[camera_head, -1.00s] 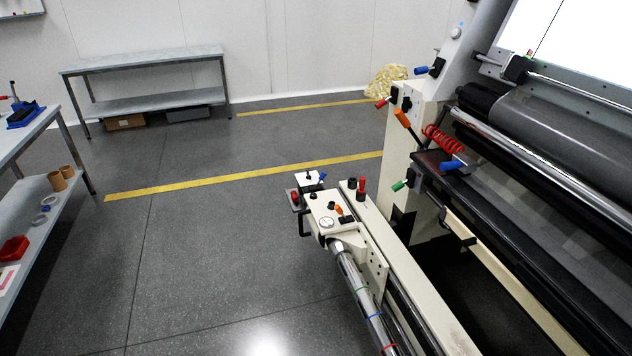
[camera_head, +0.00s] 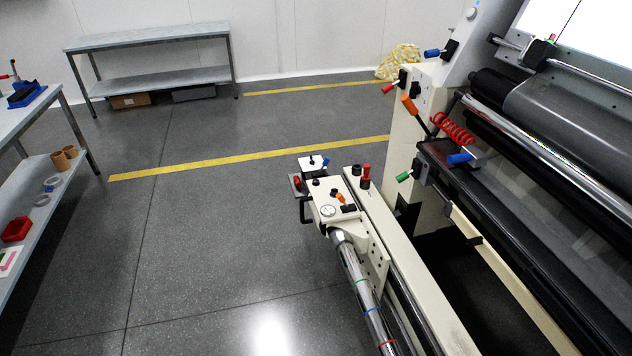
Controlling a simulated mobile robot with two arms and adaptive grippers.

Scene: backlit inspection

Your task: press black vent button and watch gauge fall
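A round white-faced gauge (camera_head: 328,210) sits on top of the cream control block (camera_head: 325,196) at the end of the machine's chrome shaft (camera_head: 357,275). Its needle is too small to read. Small black knobs or buttons show on the block, one near its back edge (camera_head: 316,182) and one near the back right (camera_head: 334,192). I cannot tell which of them is the vent button. An orange lever (camera_head: 340,197) is beside them. Neither of my grippers is in view.
The large machine with a dark roller (camera_head: 570,120) fills the right side. A workbench (camera_head: 30,115) stands at the left edge and a grey table (camera_head: 150,42) at the back wall. Open grey floor with yellow lines (camera_head: 250,156) lies between them.

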